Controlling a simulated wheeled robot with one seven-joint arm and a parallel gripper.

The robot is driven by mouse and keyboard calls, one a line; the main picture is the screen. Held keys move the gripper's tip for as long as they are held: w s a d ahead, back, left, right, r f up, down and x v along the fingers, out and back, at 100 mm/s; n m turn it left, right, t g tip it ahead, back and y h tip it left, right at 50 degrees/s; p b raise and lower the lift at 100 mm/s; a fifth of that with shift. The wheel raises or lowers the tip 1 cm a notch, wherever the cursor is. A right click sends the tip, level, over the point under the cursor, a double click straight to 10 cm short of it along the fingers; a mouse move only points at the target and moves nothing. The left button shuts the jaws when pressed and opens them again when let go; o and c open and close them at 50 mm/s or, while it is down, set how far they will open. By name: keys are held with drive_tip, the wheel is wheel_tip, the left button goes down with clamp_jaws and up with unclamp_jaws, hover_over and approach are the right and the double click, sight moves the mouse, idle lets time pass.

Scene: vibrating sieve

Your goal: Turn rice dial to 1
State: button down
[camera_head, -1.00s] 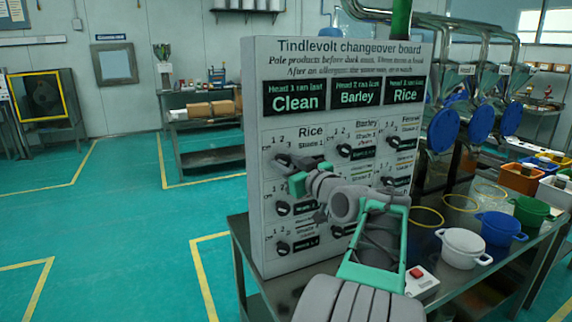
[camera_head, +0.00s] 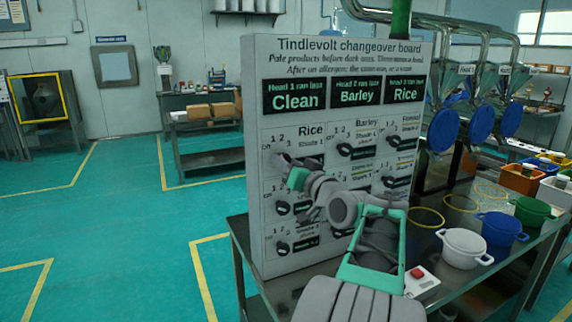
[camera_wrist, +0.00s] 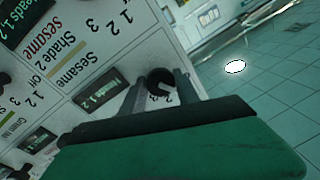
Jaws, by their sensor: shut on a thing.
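The Tindlevolt changeover board (camera_head: 257,90) stands upright on the metal table, with rows of black dials under labels and numbers. The rice dial is at the top left under the label "Rice"; my gripper (camera_head: 284,161) covers it in the head view. In the wrist view the black round dial (camera_wrist: 160,80) sits between the two fingers of my gripper (camera_wrist: 161,88), which are shut on it. Which number it points to cannot be read. Two more dials of the left column, the middle one (camera_head: 282,208) and the lowest one (camera_head: 282,248), show below my gripper.
Several pots stand on the table right of the board, among them a white pot (camera_head: 464,247) and a blue pot (camera_head: 500,228). A box with a red button (camera_head: 417,273) is near the front edge. The floor left of the board is clear.

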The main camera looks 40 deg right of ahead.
drive_tip(key=shift+m, duration=0.9)
drive_tip(key=c, duration=0.9)
unclamp_jaws()
drive_tip(key=s, duration=0.2)
drive_tip(key=s+a+b, duration=0.1)
drive_tip(key=s, duration=0.4)
drive_tip(key=shift+s+a+f, duration=0.3)
